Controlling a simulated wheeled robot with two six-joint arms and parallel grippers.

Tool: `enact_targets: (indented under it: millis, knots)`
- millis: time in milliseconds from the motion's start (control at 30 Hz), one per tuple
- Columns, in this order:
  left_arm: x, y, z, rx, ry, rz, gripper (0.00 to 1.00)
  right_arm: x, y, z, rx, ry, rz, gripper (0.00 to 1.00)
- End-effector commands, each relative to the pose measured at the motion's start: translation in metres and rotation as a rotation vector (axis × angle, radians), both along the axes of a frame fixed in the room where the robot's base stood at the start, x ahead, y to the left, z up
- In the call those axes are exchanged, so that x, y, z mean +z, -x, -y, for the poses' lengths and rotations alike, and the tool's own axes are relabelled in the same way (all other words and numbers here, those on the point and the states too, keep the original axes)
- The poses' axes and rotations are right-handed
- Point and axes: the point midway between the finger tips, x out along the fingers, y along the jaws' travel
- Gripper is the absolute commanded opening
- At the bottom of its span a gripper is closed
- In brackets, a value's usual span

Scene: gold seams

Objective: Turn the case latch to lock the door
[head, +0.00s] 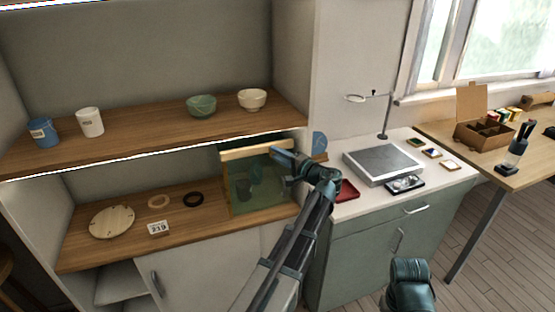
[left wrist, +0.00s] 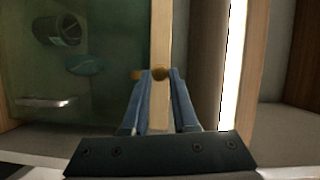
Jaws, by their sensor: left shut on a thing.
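The display case (head: 228,154) stands on the lower shelf, with a greenish glass door (head: 268,195) in a pale wood frame. The door looks closed. In the left wrist view, the small brass latch (left wrist: 160,73) sits on the upright wood frame strip (left wrist: 160,30). My left gripper (head: 276,153) reaches the case's upper right side. A dark cup (left wrist: 62,30) shows behind the glass.
A wooden disc (head: 110,222), a tan ring (head: 159,201), a black ring (head: 193,199) and a number card (head: 158,229) lie left of the case. Cups and bowls stand on the shelf above. A red tray (head: 347,190) lies on the counter at right.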

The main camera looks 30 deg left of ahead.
Motion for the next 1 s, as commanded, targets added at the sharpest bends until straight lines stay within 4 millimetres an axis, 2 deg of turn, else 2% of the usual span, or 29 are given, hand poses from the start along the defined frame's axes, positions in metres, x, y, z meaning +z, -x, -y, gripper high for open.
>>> enact_targets:
  millis: [300,867,900,1000]
  knots:
    - [-0.0034,0.0008,0.0007,0.001,-0.064,-0.080,0.00,-0.0114,0.0000,0.0000,0.000,0.000,0.000,0.00]
    - [-0.0026,0.0006,0.0008,0.000,-0.078,-0.097,0.00,-0.0123,0.0000,0.0000,0.000,0.000,0.000,0.00]
    - [-0.0025,0.0006,0.0008,-0.001,-0.078,-0.097,0.34,-0.0123,0.0000,0.0000,0.000,0.000,0.000,0.00]
    - [-0.0023,0.0005,0.0007,-0.001,-0.079,-0.097,0.52,-0.0123,0.0000,0.0000,0.000,0.000,0.000,0.00]
